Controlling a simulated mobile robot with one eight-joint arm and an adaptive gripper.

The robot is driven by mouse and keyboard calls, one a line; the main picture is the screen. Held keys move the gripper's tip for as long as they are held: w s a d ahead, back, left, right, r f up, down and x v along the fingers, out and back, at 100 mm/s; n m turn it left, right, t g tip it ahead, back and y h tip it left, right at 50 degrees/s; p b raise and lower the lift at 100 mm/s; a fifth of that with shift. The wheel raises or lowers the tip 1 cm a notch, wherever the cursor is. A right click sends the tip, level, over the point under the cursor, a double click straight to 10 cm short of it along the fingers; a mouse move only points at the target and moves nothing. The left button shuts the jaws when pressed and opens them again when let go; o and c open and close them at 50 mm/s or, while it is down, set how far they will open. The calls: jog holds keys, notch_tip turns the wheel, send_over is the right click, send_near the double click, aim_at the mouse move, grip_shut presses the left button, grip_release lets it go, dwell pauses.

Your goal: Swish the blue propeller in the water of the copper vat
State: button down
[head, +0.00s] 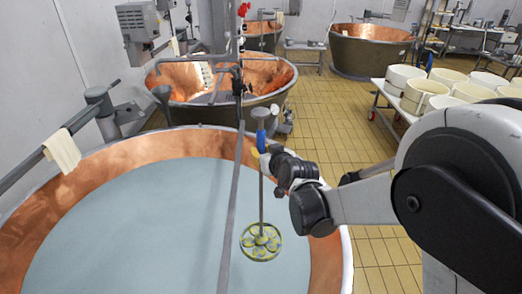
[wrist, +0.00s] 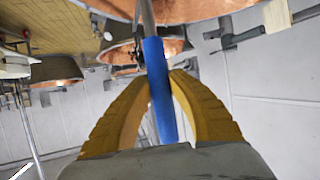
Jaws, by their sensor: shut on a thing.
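The blue propeller is a long tool with a blue grip (head: 261,138) and a metal shaft that ends in a round yellow-green head (head: 261,242). My gripper (head: 262,152) is shut on the blue grip, partly hidden by my wrist. In the wrist view its yellow fingers (wrist: 157,90) close on both sides of the blue grip (wrist: 157,75). The shaft hangs nearly upright over the large copper vat (head: 110,168). The head appears against the pale blue-grey water (head: 130,235); I cannot tell whether it touches the surface.
A cloth (head: 62,151) hangs on a bar at the left rim. Another copper vat (head: 270,95) stands behind. White round moulds (head: 425,92) sit on a cart at right. Tiled floor (head: 335,130) lies between.

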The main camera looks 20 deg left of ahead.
aim_at(262, 222)
notch_tip(262, 222, down, 36)
jog(key=b, duration=3)
jog(key=shift+w+d+f, duration=0.1)
jog(key=shift+d+f, duration=0.05)
jog(key=shift+f, duration=0.1)
jog(key=w, duration=0.7)
jog(key=shift+a+b, duration=0.2)
jog(key=shift+b, duration=0.25)
jog(key=s+b, duration=0.2)
jog(key=s, duration=1.2)
jog(key=shift+d, duration=0.4)
